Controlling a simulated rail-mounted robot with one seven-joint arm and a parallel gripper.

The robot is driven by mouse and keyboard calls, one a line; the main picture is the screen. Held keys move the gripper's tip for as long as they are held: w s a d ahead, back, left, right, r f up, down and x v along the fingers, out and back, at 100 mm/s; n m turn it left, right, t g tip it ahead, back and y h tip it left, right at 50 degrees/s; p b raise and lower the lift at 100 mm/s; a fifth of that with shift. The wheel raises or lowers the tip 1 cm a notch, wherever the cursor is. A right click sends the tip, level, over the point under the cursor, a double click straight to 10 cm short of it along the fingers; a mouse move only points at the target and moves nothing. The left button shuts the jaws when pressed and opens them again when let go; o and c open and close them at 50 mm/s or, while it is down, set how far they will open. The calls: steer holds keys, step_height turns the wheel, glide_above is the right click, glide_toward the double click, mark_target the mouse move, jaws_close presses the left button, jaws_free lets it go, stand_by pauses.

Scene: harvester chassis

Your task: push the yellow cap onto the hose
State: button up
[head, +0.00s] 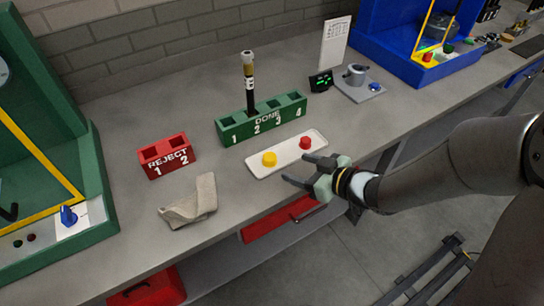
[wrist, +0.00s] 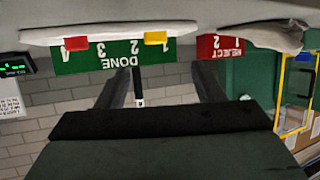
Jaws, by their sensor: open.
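The yellow cap (head: 269,159) lies on a white tray (head: 284,158), left of a red cap (head: 305,143). The hose (head: 250,92) stands upright in the green DONE rack (head: 262,122), around slot 2. It is black, with a white label and a paler upper part. In the wrist view the yellow cap (wrist: 155,38) and hose (wrist: 139,88) show upside down. My gripper (head: 295,169) is open and empty, at the tray's front edge, to the right of the yellow cap. It seems apart from both caps.
A red REJECT rack (head: 167,156) and a crumpled cloth (head: 190,200) lie to the left. A small black display (head: 321,81), a white sheet (head: 335,42) and a grey fixture (head: 357,82) stand at the back right.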

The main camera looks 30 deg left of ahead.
mark_target(271, 157)
steer(key=x, duration=0.5)
steer(key=shift+a+f, duration=0.1)
steer(key=shift+a, duration=0.1)
steer(key=x, duration=0.1)
steer(key=p+x, duration=0.1)
steer(key=x, duration=0.3)
steer(key=shift+w+f, duration=0.1)
steer(key=shift+w, duration=0.2)
steer(key=c, duration=1)
